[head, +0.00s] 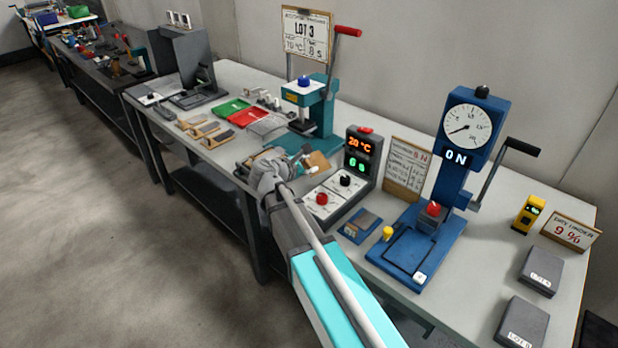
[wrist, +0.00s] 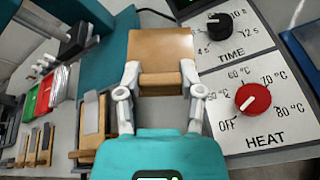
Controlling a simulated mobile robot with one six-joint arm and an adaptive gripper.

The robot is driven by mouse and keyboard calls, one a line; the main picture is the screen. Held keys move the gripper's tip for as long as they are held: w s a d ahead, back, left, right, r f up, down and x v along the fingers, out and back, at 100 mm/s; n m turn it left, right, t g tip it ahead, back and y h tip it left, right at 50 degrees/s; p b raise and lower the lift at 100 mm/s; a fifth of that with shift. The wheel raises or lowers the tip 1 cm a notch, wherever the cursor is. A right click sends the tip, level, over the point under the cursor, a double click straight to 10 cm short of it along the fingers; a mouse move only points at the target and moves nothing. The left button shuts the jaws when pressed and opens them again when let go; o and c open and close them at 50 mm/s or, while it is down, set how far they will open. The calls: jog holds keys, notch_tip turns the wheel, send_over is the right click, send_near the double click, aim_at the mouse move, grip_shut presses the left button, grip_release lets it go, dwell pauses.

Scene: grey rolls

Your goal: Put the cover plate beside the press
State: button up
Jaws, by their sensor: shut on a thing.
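The cover plate is a brown board with a round grip bar, seen at the top centre of the wrist view (wrist: 160,45) and small in the head view (head: 319,166). My gripper (wrist: 161,82) is shut on its bar, one finger at each end. In the head view my gripper (head: 285,165) is in front of the teal press (head: 325,115), left of the control box. The plate overlaps the press's teal base (wrist: 108,65) in the wrist view. I cannot tell whether the plate touches anything below. A blue press with a gauge (head: 455,160) stands farther right.
The control box with red digits (head: 360,155) and its knob panel (wrist: 255,90) are close to my gripper's right. Wooden-based pieces (head: 205,130) and red and green trays (head: 230,108) lie to the left. Grey blocks (head: 540,270) lie at the far right.

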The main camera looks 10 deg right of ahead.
jog(key=b, duration=0.6)
send_over(309, 182)
jog(key=f, duration=0.6)
jog(key=shift+s+f, duration=0.25)
jog(key=shift+s, duration=0.1)
jog(key=shift+w+d+f+b, duration=0.1)
jog(key=shift+w+f+b, duration=0.35)
jog(key=shift+f+b, duration=1.25)
jog(key=shift+f, duration=0.1)
jog(key=shift+f, duration=0.2)
jog(key=o, duration=1.1)
jog(key=shift+o, duration=0.2)
jog(key=p+v, duration=0.4)
jog(key=v, duration=1)
